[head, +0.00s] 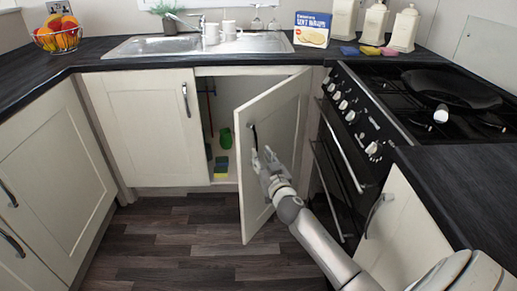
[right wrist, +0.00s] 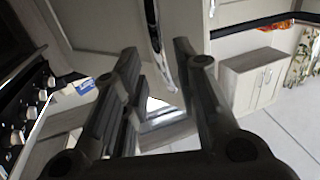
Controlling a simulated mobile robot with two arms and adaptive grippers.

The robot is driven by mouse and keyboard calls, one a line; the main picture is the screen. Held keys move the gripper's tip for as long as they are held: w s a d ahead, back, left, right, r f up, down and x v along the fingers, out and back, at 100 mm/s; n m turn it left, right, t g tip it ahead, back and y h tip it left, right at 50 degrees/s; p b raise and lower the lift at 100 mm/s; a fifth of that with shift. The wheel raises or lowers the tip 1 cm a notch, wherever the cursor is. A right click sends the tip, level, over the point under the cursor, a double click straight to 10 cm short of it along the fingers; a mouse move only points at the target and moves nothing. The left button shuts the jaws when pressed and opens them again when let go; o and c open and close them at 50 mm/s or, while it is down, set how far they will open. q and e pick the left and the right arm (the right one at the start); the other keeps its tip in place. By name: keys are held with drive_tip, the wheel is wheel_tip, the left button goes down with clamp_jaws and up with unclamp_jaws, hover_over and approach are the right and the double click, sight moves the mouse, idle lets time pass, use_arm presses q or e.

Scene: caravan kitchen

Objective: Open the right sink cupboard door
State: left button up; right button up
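The right sink cupboard door (head: 272,125) is a cream panel under the sink. It stands well open, swung out toward the oven on the right, and the cupboard inside (head: 226,110) shows. Its curved handle (head: 253,137) is on the door's left edge, and it also shows in the right wrist view (right wrist: 154,38). My right gripper (head: 262,156) is at the door just below the handle. In the right wrist view its two fingers (right wrist: 157,52) are apart, with the handle seen between their tips; contact cannot be told. My left gripper is not in view.
A green bottle (head: 226,138) and sponges (head: 221,167) are in the cupboard. The left sink door (head: 147,125) is shut. The oven (head: 345,165) stands close to the right of the open door. The wooden floor (head: 180,240) at the front left is clear.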

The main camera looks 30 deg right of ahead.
sight(256, 146)
drive_tip(key=x, duration=0.5)
drive_tip(key=shift+w+d+b, duration=0.15)
drive_tip(key=shift+w+b, duration=0.2)
drive_tip(key=shift+w, duration=0.05)
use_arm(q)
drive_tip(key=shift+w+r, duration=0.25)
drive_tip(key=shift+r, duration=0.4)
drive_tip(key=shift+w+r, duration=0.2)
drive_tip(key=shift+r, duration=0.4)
use_arm(e)
clamp_jaws()
